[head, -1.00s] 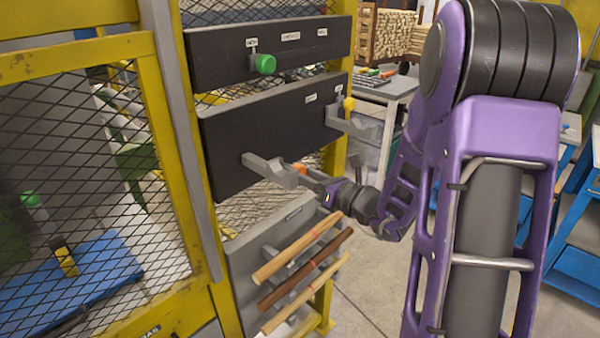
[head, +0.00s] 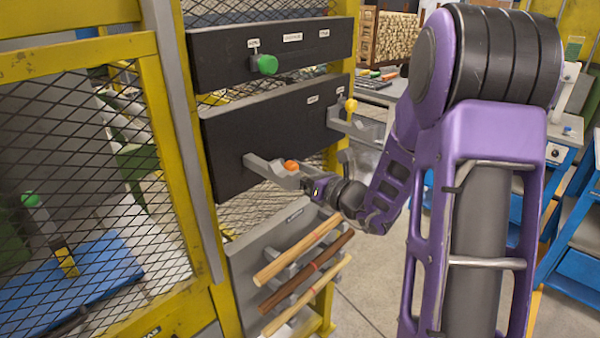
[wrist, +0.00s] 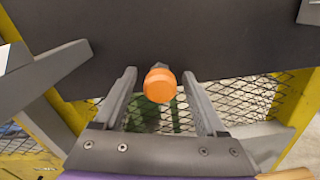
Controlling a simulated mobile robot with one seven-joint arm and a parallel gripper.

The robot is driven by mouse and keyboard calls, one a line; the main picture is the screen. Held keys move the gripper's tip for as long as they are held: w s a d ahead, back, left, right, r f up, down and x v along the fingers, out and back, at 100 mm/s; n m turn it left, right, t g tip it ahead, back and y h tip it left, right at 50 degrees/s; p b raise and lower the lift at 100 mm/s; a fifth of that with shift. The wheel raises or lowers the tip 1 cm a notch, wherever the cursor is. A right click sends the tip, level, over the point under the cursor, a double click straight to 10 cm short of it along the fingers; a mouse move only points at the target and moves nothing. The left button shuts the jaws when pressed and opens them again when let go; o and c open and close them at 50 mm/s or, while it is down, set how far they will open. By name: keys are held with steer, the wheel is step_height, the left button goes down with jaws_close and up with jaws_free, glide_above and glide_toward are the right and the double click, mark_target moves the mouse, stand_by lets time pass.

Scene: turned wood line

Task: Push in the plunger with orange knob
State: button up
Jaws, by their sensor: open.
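The orange knob (head: 291,165) shows at the lower middle part of the black panel (head: 230,140), just beyond my gripper (head: 305,180). In the wrist view the orange knob (wrist: 160,85) is between the two grey fingers of my gripper (wrist: 160,95), with a gap on each side. A short grey piece shows behind the knob, against the panel. My gripper is open and holds nothing. How far the plunger stands out from the panel is hard to tell.
A green knob (head: 267,64) is on the upper panel. A yellow knob (head: 350,105) is at the right, above a grey bracket. A grey bracket (head: 262,166) juts out left of my gripper. Several wooden rods (head: 300,255) lie on a rack below.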

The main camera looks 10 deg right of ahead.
steer(key=v, duration=1.7)
steer(key=shift+s+d, duration=0.1)
steer(key=shift+s, duration=0.05)
